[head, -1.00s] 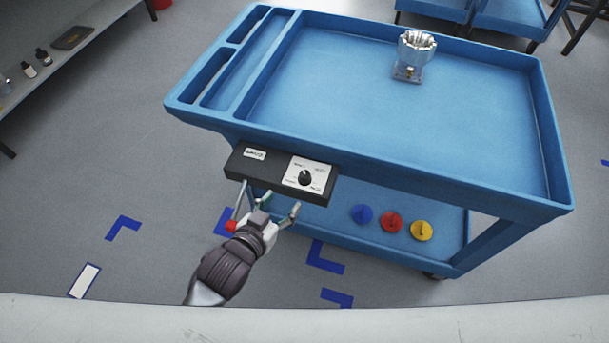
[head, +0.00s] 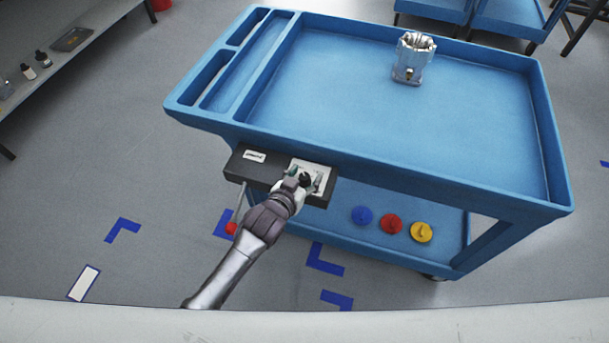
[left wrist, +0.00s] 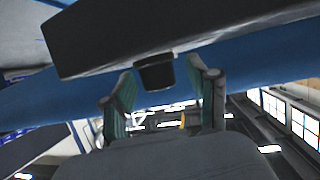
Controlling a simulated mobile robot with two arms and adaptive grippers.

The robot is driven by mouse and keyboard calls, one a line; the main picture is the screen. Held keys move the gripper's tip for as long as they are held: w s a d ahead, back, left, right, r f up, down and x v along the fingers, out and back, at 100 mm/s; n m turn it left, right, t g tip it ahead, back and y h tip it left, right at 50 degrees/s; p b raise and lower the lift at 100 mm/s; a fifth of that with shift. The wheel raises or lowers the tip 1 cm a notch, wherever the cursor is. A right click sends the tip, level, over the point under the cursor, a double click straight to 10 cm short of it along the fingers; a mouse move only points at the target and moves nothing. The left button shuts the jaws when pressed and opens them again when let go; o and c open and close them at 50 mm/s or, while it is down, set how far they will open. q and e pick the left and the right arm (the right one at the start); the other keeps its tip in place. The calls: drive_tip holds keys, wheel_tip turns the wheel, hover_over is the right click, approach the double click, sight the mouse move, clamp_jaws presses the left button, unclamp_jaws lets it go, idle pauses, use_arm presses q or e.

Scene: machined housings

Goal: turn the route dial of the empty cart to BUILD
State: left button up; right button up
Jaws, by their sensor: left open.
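A black route dial (head: 305,177) sits on a white plate on the dark control box (head: 262,170) at the near side of the blue cart (head: 200,112). My left gripper (head: 307,181) is open at the dial and partly covers its plate. In the left wrist view, the dial knob (left wrist: 155,73) sticks out of the box between the two spread fingers (left wrist: 166,86), with gaps on both sides. Which word the dial points to cannot be read. A silver machined housing (head: 413,60) stands on the cart's top tray. My right gripper is not in view.
A blue disc (head: 362,215), a red disc (head: 391,223) and a yellow disc (head: 421,232) are on the lower shelf. A rod with a red knob (head: 231,228) hangs below the box, close to my left arm. More blue carts (head: 505,18) stand behind.

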use_arm(q)
clamp_jaws()
drive_tip(key=shift+r+m+h+p, duration=0.25)
drive_tip(key=shift+m+h+p, duration=0.15)
drive_tip(key=shift+f+m+g+h, duration=0.2)
drive_tip(key=shift+m+g+h, duration=0.1)
drive_tip(key=shift+h, duration=0.1)
unclamp_jaws()
